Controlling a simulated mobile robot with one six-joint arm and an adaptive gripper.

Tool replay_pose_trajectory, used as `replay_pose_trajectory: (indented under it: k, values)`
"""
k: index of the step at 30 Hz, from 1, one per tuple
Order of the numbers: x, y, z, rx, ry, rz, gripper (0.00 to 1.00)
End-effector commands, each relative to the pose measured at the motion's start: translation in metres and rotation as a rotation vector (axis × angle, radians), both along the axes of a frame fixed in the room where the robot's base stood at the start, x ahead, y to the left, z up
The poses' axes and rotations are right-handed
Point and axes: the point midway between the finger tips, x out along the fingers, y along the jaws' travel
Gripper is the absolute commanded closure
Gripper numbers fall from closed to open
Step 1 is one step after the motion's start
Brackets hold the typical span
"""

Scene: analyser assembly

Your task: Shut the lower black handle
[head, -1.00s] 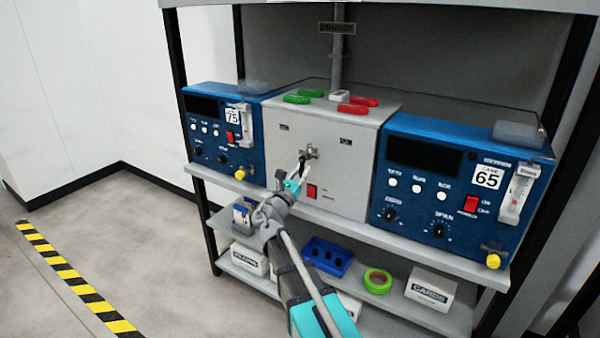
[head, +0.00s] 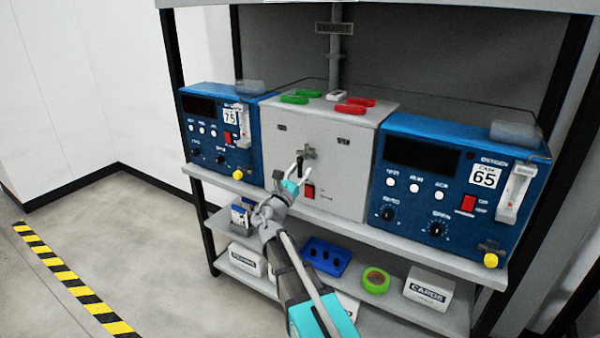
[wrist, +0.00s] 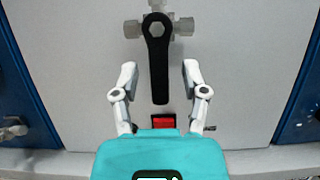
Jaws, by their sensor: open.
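The lower black handle (wrist: 158,62) is a flat black lever on a grey metal valve fitting (wrist: 183,27) on the front of the grey centre box (head: 330,150). In the wrist view it hangs straight down from its bolt. In the head view the handle (head: 299,166) shows as a short dark bar behind my fingers. My gripper (head: 287,174) is open in front of the box. In the wrist view my gripper's white fingers (wrist: 159,72) appear on either side of the handle's lower half, with gaps on both sides. I see no contact.
A red switch (wrist: 163,123) sits below the handle. Blue analysers stand left (head: 222,130) and right (head: 440,190) of the box. A lower shelf holds a blue tray (head: 326,256), green tape (head: 375,281) and a white box (head: 430,289).

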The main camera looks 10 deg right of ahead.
Motion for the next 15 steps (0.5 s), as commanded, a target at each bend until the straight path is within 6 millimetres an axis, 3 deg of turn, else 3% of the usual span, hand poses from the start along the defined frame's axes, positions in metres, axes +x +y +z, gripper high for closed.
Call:
replay_pose_trajectory:
  k: [15]
  values:
    - [0.0055, 0.0041, 0.0018, 0.091, -0.087, 0.0, 0.43]
